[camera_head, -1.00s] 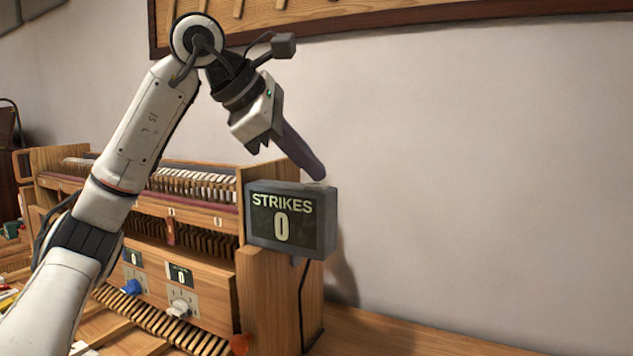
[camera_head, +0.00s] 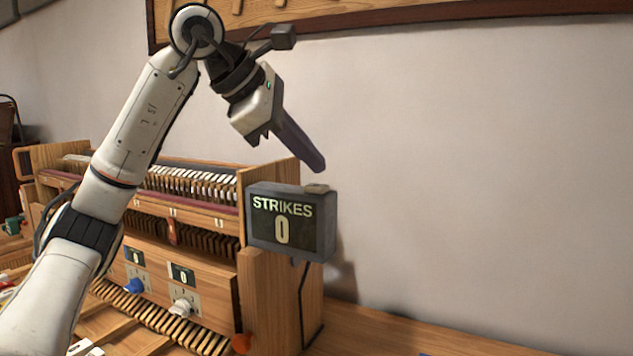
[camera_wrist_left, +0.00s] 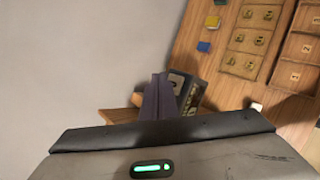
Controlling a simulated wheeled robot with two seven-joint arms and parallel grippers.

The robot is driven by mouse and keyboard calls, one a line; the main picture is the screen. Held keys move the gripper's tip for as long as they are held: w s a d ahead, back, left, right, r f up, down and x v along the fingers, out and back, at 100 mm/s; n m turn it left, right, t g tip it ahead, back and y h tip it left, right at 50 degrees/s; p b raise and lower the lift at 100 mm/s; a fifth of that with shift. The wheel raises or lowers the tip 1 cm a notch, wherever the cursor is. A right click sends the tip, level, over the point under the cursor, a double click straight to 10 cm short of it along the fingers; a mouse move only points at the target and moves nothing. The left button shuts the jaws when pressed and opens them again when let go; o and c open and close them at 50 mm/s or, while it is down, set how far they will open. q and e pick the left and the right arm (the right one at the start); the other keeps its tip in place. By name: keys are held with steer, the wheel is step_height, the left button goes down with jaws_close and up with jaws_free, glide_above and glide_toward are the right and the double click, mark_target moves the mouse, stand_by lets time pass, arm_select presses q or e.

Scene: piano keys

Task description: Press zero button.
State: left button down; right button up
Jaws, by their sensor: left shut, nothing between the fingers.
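The grey counter box (camera_head: 326,232) is mounted at the right end of the wooden piano-action model, and its screen reads STRIKES 0. A small button (camera_head: 316,188) sits on top of the box near its right side. My left gripper (camera_head: 318,166) is shut and empty, its fingers pointing down to the right. The fingertips are a little above the button, with a visible gap. In the left wrist view the fingers (camera_wrist_left: 158,98) overlap the dark box (camera_wrist_left: 192,98), and a pale button top (camera_wrist_left: 176,80) shows beside them. My right gripper is not in view.
The wooden action model (camera_head: 280,290) with hammers and keys stands left of and behind the box. A blue knob (camera_head: 133,286) and a white knob (camera_head: 181,307) sit on its front under two small displays. The wall at the right is bare.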

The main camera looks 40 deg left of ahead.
mark_target(310, 186)
arm_select(q)
steer(key=shift+r+p, duration=1.95)
steer(key=shift+r, duration=0.4)
steer(key=shift+f, duration=0.1)
